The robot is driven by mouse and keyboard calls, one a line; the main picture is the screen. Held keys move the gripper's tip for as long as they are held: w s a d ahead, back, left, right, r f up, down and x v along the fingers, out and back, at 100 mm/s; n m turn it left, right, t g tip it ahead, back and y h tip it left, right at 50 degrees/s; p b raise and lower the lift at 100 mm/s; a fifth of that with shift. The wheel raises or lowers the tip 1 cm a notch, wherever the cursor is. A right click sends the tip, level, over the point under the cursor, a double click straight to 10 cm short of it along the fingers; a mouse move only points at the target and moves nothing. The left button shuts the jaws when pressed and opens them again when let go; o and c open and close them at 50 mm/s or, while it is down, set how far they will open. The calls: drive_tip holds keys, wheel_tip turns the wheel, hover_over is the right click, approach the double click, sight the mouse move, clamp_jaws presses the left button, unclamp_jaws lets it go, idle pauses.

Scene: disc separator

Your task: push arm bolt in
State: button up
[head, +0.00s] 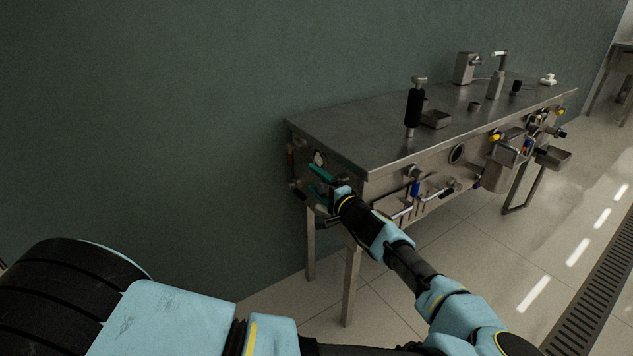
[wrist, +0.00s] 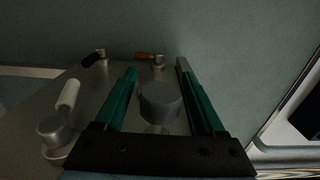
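My gripper (wrist: 157,66) has two green fingers set apart with a gap between them. A grey round-headed knob (wrist: 160,98) shows in that gap in the wrist view. It may be the arm bolt, but I cannot tell for sure. The fingers do not visibly press on it, and its lower part is partly hidden by the gripper's dark base. In the head view my gripper (head: 319,181) is at the near end face of the steel bench (head: 375,125). The gripper hides part of that face.
In the wrist view, a metal knob (wrist: 52,130), a white handle (wrist: 68,94), a black handle (wrist: 93,58) and an orange-brown handle (wrist: 146,56) stick out nearby. A round gauge (head: 319,158) is on the end face. A green wall (head: 180,110) runs close behind the bench.

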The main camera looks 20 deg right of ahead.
clamp_jaws()
idle(0.3)
idle(0.9)
